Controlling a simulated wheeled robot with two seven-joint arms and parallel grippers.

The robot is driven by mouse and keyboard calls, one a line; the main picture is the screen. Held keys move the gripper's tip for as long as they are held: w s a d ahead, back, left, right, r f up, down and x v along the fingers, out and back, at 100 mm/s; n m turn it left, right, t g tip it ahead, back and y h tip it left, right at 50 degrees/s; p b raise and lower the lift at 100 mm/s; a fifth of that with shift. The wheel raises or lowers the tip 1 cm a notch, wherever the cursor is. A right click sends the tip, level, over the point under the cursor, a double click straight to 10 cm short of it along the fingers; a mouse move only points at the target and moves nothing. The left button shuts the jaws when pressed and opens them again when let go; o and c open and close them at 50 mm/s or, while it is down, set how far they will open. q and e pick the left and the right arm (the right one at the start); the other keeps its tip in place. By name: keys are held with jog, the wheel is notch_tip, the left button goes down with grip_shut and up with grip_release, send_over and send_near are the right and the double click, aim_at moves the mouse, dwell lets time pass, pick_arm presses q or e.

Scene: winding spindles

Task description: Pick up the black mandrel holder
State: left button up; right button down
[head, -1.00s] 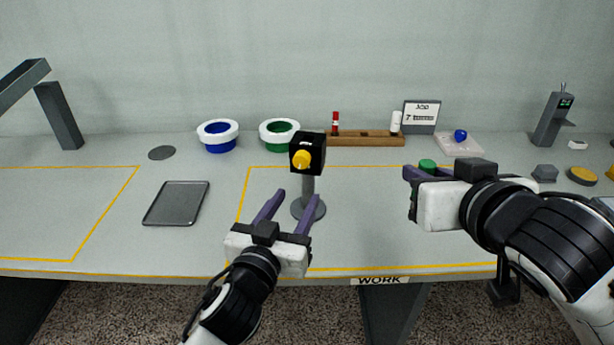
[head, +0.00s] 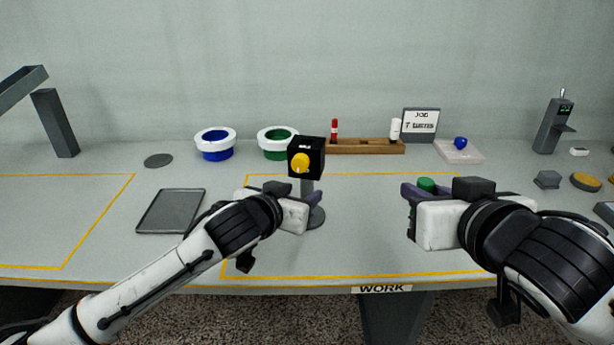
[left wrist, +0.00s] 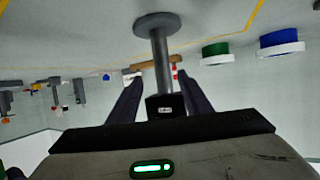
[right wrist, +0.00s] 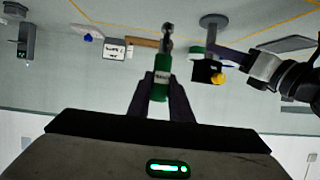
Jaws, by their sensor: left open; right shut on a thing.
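The black mandrel holder (head: 306,157) is a black block with a yellow knob (head: 300,163) on an upright grey post with a round base (head: 316,218). My left gripper (left wrist: 160,98) is open, low beside the holder. In the left wrist view the holder's post (left wrist: 162,62) and black block (left wrist: 165,107) show between its fingers; contact cannot be told. In the head view the arm hides part of the post. My right gripper (head: 420,190) is shut on a green labelled piece with a grey metal end (right wrist: 160,82), held right of the holder.
A grey tray (head: 170,212) lies left. Blue (head: 215,145) and green (head: 277,142) white-rimmed bowls stand behind. The table between the grippers is clear.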

aim_at(304, 189)
pick_arm(q)
jog(key=shift+a+x, duration=0.15)
jog(key=shift+x, duration=1.4)
jog(key=shift+a+x, duration=0.1)
jog(key=shift+x, duration=1.4)
jog(key=shift+w, duration=0.15)
grip_shut()
jog(key=shift+r, duration=0.15)
